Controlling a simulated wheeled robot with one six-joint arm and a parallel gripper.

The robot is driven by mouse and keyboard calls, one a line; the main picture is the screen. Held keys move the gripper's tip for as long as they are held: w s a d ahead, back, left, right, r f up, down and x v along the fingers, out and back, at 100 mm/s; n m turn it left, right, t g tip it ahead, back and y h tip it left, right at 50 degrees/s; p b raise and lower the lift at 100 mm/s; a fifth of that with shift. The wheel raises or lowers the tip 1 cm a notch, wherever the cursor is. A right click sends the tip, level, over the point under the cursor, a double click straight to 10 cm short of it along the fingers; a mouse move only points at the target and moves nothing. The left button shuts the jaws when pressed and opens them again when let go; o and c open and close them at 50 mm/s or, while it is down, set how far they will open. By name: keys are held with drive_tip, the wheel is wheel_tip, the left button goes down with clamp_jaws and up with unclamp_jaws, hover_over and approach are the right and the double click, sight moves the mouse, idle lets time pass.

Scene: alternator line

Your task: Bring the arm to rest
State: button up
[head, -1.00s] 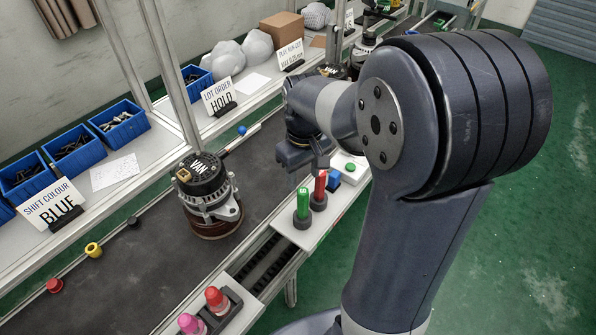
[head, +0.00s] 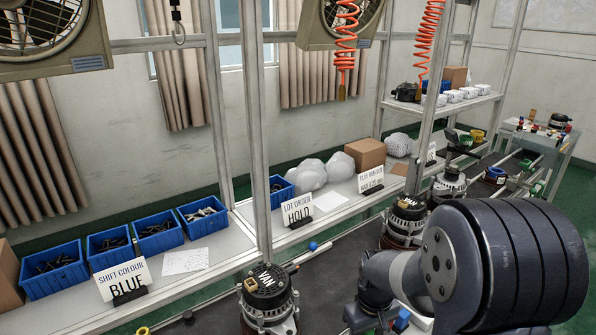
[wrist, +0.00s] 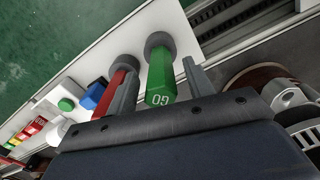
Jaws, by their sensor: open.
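My arm is bent over the line in the head view, and my gripper (head: 362,318) shows only partly at the bottom edge. In the wrist view my gripper (wrist: 158,68) is open. Its two fingers appear on either side of a green post marked GO (wrist: 160,78). I cannot tell whether they touch it. A red post (wrist: 106,98) stands just left of the left finger and is partly hidden by it.
The alternator marked VAN (head: 268,285) stands on the dark conveyor (head: 340,262). Blue bins (head: 158,234) and signs line the shelf. Orange coiled hoses (head: 346,40) hang above.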

wheel_tip(320, 180, down, 2)
drive_tip(key=shift+r, duration=0.1)
idle(0.4)
wheel_tip(320, 180, up, 11)
drive_tip(key=shift+f, duration=0.1)
wheel_tip(320, 180, down, 10)
drive_tip(key=shift+f, duration=0.1)
drive_tip(key=shift+p, duration=0.45)
wheel_tip(320, 180, up, 6)
drive_tip(key=p, duration=0.4)
drive_tip(key=shift+p, duration=0.35)
